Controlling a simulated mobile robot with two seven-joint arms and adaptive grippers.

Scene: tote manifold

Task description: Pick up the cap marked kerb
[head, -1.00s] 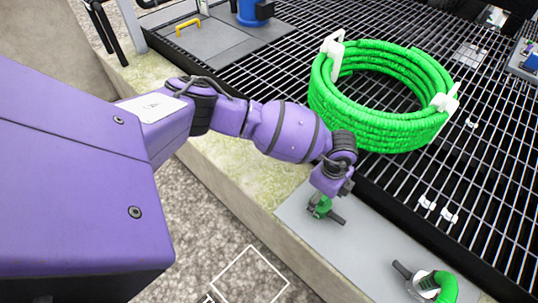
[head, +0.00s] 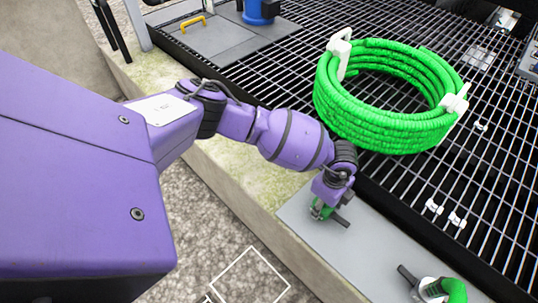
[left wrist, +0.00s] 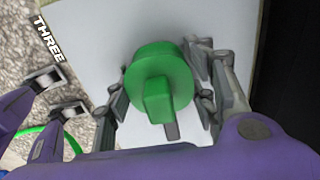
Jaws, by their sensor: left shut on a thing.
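A green cap (head: 320,211) with a raised bar-shaped handle is at the near grey plate (head: 365,240). My left gripper (head: 326,204) reaches down from above and is shut on it. In the left wrist view the cap (left wrist: 161,85) sits between the two grey fingers (left wrist: 160,90), with a dark grey stub showing just below it. No marking on the cap is readable. I cannot tell whether the cap touches the plate. At the left of the left wrist view, two purple fingers with grey tips, seemingly my right gripper (left wrist: 58,96), stand apart and empty.
A large green hose coil (head: 385,105) with white clips lies on the black grating (head: 490,180). A pale stone kerb (head: 235,180) runs along the gravel (head: 200,220).

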